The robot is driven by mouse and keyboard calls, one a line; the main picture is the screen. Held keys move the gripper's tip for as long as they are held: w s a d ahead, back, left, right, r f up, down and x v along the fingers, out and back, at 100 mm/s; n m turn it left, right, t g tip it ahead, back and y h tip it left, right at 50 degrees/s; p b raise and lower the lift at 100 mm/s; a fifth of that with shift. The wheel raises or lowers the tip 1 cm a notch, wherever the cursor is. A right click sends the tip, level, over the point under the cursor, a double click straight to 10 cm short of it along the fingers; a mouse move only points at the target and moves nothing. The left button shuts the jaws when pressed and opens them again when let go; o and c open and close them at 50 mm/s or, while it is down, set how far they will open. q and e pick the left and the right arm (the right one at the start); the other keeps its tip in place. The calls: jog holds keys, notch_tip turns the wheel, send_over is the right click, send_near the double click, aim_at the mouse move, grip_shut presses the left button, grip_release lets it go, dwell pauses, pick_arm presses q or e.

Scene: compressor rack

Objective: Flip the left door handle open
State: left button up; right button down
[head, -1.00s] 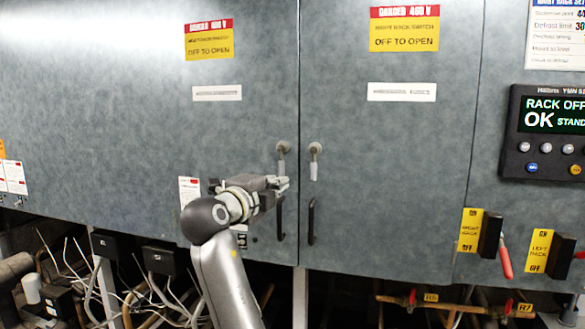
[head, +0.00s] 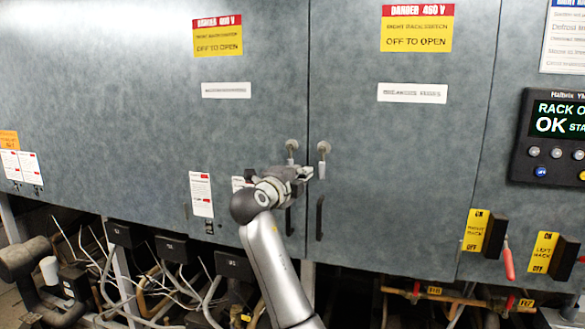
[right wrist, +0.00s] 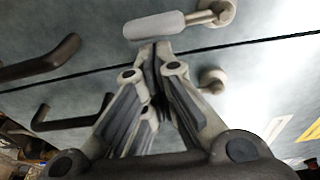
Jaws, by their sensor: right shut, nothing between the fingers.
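The left door handle (head: 292,148) is a small grey lever on a round boss, hanging down on the left door beside the seam. Its lower end is hidden behind my right gripper (head: 307,173). In the right wrist view the left handle's lever (right wrist: 155,25) lies across the top, just beyond my fingertips (right wrist: 153,50); I cannot tell whether they touch. The right gripper is shut and empty, with its tips at the seam between the two handles. The right door handle (head: 323,158) also hangs down; in the wrist view its boss (right wrist: 212,80) shows, its lever hidden. My left gripper is out of view.
Black pull handles (head: 320,218) stand out below the levers on both doors. A control display (head: 553,140) and two rack switches (head: 493,233) are at the right. Pipes and cables (head: 165,285) crowd the space below the doors.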

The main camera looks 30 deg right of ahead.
jog(key=shift+w+d, duration=0.3)
jog(key=shift+d, duration=0.1)
